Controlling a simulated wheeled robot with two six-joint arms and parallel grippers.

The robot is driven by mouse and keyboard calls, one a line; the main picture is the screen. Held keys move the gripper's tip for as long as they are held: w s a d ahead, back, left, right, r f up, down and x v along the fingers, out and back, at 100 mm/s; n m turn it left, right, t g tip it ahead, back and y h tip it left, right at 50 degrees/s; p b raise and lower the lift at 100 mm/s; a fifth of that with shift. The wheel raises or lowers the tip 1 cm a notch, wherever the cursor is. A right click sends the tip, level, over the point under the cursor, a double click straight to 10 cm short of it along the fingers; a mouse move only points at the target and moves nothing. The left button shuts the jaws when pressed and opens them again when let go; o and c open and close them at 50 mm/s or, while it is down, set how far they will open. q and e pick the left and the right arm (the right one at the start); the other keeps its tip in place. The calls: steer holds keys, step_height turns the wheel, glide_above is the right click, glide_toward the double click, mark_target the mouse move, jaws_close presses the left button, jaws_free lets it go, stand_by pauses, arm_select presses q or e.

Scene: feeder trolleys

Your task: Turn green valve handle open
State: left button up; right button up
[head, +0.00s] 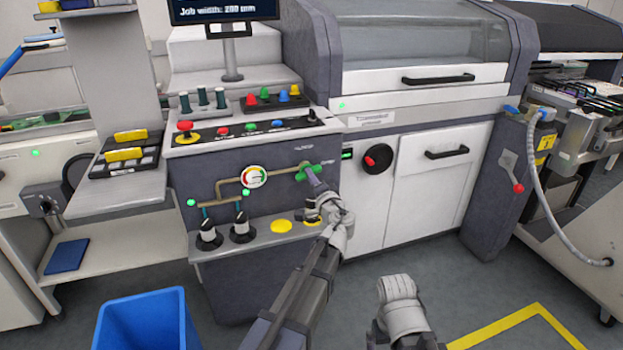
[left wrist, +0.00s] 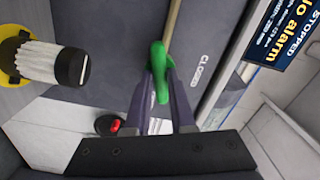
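The green valve handle (head: 303,175) sits at the right end of a brass pipe on the front of the grey machine panel. My left gripper (head: 314,181) reaches it from the lower right. In the left wrist view the green handle (left wrist: 159,62) lies between the two dark fingers (left wrist: 161,88), which close in on both its sides and appear to touch it. A "CLOSED" label (left wrist: 199,71) shows beside it. My right gripper (head: 395,288) is at the bottom, away from the panel; its fingers cannot be made out.
A round gauge (head: 254,177) is on the pipe left of the handle. Black-and-white knobs (head: 209,232) stand on the ledge below. A red-knobbed black dial (head: 377,158) is to the right. A blue bin (head: 148,320) stands on the floor at lower left.

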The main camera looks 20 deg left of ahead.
arm_select(q)
jaws_close()
steer(key=m, duration=0.3)
steer(key=shift+m, duration=0.4)
steer(key=o, duration=0.6)
jaws_free()
steer(key=shift+c, duration=0.2)
steer(key=v, duration=0.7)
steer(key=shift+s+d, duration=0.25)
steer(key=shift+s, duration=0.1)
